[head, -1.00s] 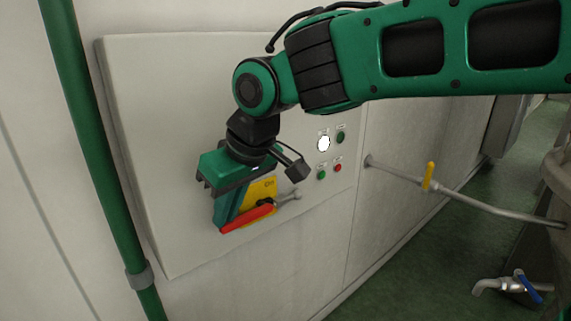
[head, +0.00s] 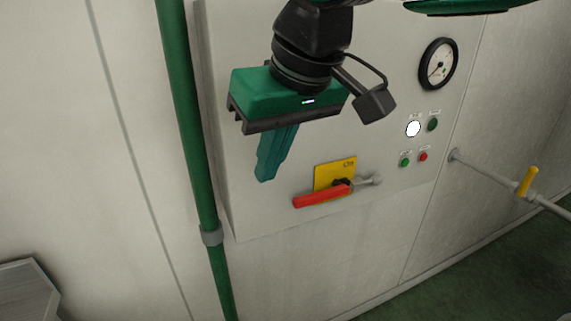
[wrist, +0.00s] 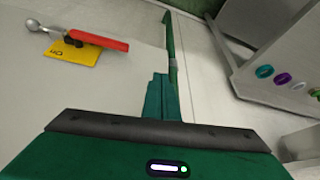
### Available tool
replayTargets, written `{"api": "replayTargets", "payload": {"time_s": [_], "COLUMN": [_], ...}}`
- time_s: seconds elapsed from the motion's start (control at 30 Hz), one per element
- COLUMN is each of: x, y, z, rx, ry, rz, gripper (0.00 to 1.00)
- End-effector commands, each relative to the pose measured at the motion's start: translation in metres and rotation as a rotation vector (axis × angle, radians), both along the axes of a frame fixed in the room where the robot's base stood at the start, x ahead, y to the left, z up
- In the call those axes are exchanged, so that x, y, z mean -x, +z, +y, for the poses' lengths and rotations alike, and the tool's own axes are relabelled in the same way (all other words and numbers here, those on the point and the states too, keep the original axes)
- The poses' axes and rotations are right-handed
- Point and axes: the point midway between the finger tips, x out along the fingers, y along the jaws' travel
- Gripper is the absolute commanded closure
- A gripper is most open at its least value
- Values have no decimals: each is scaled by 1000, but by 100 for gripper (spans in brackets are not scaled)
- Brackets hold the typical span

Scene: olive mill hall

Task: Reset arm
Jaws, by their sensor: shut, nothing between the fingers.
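My gripper (head: 266,176) is shut and empty, pointing down in front of the pale cabinet panel. In the head view it hangs up and left of a red lever handle (head: 320,196), clear of it. The handle lies nearly level across the lower part of a yellow plate (head: 335,174) marked "On". In the wrist view my shut fingers (wrist: 160,82) show at the middle, with the red handle (wrist: 100,40) and yellow plate (wrist: 72,54) at the upper left, apart from them.
A green upright pipe (head: 186,120) runs along the panel's left side. A round gauge (head: 438,64), a lit white lamp (head: 413,129) and small buttons are on the panel's right. A pipe with a yellow valve lever (head: 527,181) sticks out further right. A grey object (head: 28,290) is at lower left.

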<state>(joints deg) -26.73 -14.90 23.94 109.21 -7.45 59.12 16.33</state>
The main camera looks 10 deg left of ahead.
Motion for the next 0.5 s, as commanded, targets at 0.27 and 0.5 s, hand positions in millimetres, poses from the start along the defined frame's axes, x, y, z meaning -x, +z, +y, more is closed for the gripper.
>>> {"api": "replayTargets", "payload": {"time_s": [0.27,0.5], "x": [5,2], "y": [4,2], "z": [3,0], "rx": [0,2], "ry": [0,-10], "rz": [0,1], "gripper": [100,100]}}
